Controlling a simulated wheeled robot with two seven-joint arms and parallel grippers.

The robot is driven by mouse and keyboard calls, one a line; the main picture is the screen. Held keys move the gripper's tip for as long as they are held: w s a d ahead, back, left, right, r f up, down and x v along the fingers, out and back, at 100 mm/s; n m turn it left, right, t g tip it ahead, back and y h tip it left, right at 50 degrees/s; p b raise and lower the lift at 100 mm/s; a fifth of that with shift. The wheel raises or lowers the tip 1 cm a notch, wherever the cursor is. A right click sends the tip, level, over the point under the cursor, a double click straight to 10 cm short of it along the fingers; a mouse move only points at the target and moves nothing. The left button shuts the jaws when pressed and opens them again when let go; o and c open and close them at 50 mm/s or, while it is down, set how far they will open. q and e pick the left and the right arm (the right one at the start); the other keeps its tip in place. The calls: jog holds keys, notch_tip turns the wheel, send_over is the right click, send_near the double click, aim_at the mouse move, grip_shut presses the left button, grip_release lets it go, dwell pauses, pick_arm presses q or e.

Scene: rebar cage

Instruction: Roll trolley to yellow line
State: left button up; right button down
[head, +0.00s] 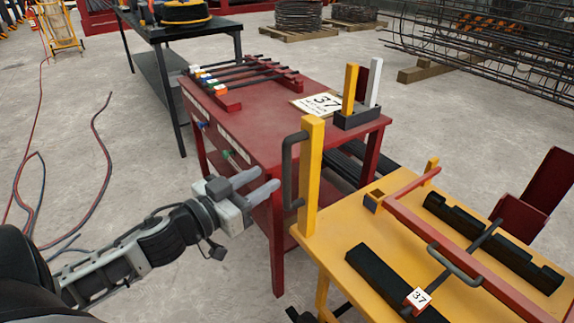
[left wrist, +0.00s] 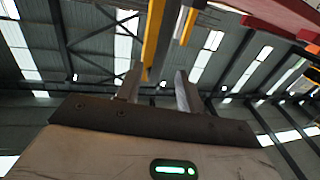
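The trolley is most likely the yellow bench (head: 330,247) at the lower right of the head view. A yellow post (head: 312,165) stands at its left corner, with a dark grey bar handle (head: 287,170) on its left side. My left gripper (head: 270,179) is just left of the handle, its two fingers apart and pointing at it. Nothing shows between the fingers. In the left wrist view the open fingers (left wrist: 158,82) point up towards a yellow post (left wrist: 153,38). My right gripper is not in view. No yellow floor line shows, and the trolley's wheels are not clearly visible.
A red frame (head: 450,240) lies across the yellow bench. Hoses (head: 105,150) lie on the floor at left. A rebar cage (head: 490,40) is at back right.

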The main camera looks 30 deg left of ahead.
aim_at(284, 167)
pick_arm(q)
jog(key=w, duration=0.2)
jog(key=w+d, duration=0.1)
jog(key=w, duration=0.4)
jog(key=shift+w+d, duration=0.3)
grip_shut()
